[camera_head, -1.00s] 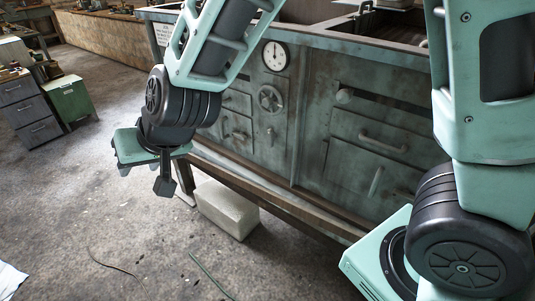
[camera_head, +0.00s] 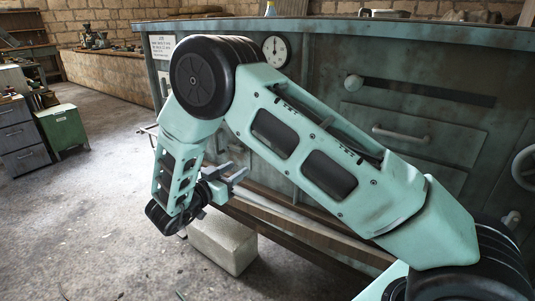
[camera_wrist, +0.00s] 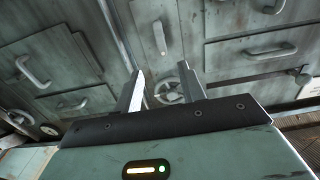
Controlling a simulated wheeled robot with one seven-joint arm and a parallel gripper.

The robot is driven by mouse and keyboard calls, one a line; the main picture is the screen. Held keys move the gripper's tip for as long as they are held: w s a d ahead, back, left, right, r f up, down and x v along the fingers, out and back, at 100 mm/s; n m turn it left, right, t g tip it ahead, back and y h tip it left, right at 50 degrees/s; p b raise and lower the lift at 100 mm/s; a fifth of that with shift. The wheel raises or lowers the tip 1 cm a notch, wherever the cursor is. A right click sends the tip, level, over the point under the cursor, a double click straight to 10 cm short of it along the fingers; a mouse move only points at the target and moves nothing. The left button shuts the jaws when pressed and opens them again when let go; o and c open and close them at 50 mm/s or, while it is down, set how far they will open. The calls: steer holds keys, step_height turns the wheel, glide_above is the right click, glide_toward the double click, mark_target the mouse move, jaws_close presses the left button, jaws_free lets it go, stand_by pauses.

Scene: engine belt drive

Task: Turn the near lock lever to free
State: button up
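A pale lock lever (camera_wrist: 159,38) stands out from a narrow greenish panel in the wrist view, its long side nearly along the panel. A second small lever (camera_head: 511,218) shows at the right edge of the head view, below a handwheel. I cannot tell for certain which is the near one. My gripper (camera_head: 238,175) is in front of the bench's left part, fingers pointing at its front. In the wrist view my gripper (camera_wrist: 160,86) is open and empty, apart from the lever. My arm hides the gauge panel's lower part in the head view.
A handwheel (camera_wrist: 168,92) lies behind the finger gap in the wrist view. Another handwheel (camera_head: 525,167) is at right. Drawer handles (camera_head: 401,135) and a knob (camera_head: 354,83) protrude from the bench. A pale block (camera_head: 222,242) sits on the floor below.

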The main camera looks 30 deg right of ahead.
steer(key=b+x, duration=0.1)
steer(key=x, duration=1.4)
steer(key=shift+d+b, duration=0.3)
steer(key=shift+d, duration=0.1)
steer(key=shift+w, duration=0.15)
jaws_close()
